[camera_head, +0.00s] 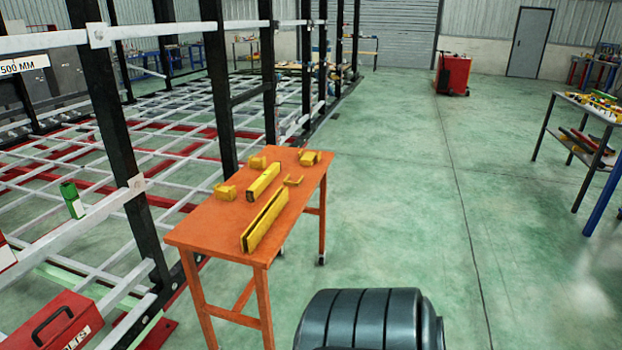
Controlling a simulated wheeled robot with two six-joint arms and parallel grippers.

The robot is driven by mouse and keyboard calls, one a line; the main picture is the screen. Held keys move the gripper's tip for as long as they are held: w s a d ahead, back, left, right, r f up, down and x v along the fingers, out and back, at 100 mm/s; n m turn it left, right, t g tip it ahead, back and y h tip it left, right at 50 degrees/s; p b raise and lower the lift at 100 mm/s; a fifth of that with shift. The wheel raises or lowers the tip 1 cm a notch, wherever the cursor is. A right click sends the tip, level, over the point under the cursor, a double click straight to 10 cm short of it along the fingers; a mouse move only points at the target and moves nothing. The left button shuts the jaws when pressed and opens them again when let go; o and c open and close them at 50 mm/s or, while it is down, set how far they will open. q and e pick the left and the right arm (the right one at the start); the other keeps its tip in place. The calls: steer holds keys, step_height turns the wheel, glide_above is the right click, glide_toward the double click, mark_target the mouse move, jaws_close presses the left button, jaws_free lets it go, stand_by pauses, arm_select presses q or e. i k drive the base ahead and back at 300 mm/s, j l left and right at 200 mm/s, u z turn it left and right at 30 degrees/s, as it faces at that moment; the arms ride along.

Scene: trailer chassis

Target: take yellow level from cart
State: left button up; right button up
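An orange cart (203,232) on casters stands left of centre, beside the chassis frame. A long yellow level (264,220) lies on the near part of its top. A shorter yellow level (263,181) lies behind it, near the middle of the top. Several small yellow items lie around them, including one at the left edge (225,191) and one at the far right corner (309,157). Neither of my grippers shows in the head view.
A black and white chassis frame (120,120) fills the left side, close to the cart. A red toolbox (55,322) sits at the lower left. A red cabinet (453,75) stands far back, and a shelf table (590,106) stands at right. The green floor (400,200) right of the cart is clear.

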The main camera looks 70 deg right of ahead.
mark_target(260, 184)
steer(key=k+l+z, duration=0.1)
steer(key=z, duration=1.9)
steer(key=i+l+u, duration=0.1)
steer(key=u, duration=0.4)
steer(key=i+l+u, duration=0.4)
steer(key=l+u, duration=0.2)
steer(key=i+l+u, duration=0.15)
steer(key=l+u, duration=0.2)
steer(key=i+l+u, duration=0.1)
steer(key=l+u, duration=0.2)
steer(key=l, duration=0.15)
